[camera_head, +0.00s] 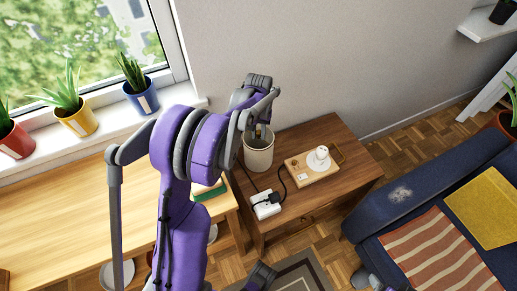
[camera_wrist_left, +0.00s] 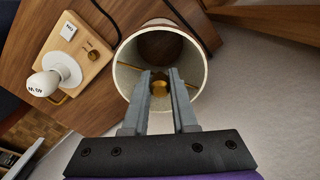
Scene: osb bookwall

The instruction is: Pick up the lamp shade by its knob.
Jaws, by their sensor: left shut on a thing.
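The cream lamp shade (camera_head: 258,152) is a short open drum above the left part of the small brown side table (camera_head: 334,130). In the left wrist view I look into the shade (camera_wrist_left: 127,82) from its open top, with thin brass spokes meeting at a brass knob (camera_wrist_left: 160,87). My left gripper (camera_wrist_left: 160,82) reaches in over the rim, its two fingers closed on the knob. In the head view my left gripper (camera_head: 259,126) is at the top of the shade, partly hidden by my arm. I cannot tell whether the shade touches the table. My right gripper (camera_head: 262,274) is only partly seen at the bottom.
A wooden lamp base with a white bulb (camera_head: 319,158) stands right of the shade. A white power block (camera_head: 266,204) with black plugs and cable lies at the table's front. A blue sofa (camera_head: 400,198) is at the right, a long wooden desk (camera_head: 60,215) at the left.

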